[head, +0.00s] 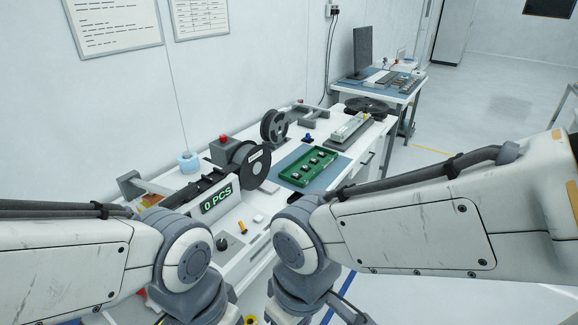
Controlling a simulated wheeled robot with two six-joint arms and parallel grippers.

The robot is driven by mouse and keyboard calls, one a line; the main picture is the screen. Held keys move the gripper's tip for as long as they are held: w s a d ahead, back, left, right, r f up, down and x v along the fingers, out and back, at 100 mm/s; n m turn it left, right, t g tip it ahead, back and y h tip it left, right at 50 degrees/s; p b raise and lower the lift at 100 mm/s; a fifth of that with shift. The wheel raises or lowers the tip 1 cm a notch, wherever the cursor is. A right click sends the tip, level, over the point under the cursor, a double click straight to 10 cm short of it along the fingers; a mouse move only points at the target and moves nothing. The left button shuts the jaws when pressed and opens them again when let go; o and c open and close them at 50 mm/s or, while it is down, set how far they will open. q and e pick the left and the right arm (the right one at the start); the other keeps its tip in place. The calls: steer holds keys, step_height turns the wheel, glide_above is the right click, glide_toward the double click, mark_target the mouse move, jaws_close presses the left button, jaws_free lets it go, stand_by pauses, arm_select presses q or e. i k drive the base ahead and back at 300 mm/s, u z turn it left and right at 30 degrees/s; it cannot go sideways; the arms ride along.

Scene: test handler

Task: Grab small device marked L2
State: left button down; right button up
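A green tray (283,176) lies on a blue mat on the white workbench, near the middle of the head view. Several small dark devices (316,160) sit in it in a row. Their markings are too small to read, so I cannot tell which one is L2. My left arm comes in from the left and my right arm from the right, both in front of the bench. Their grey wrist ends run off the bottom edge, and the fingers of both grippers are out of the picture.
A counter box (217,199) reading "0 PCS" and black reels (273,126) stand on the bench (254,207). A second desk with a monitor (362,50) stands behind. The floor at right is mostly clear.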

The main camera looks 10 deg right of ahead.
mark_target(295, 176)
steer(key=k, duration=0.5)
steer(key=z, duration=0.9)
steer(key=i, duration=1)
steer(key=z, duration=0.45)
steer(key=i, duration=0.8)
steer(key=u, duration=0.85)
steer(key=i, duration=0.6)
steer(key=u, duration=0.7)
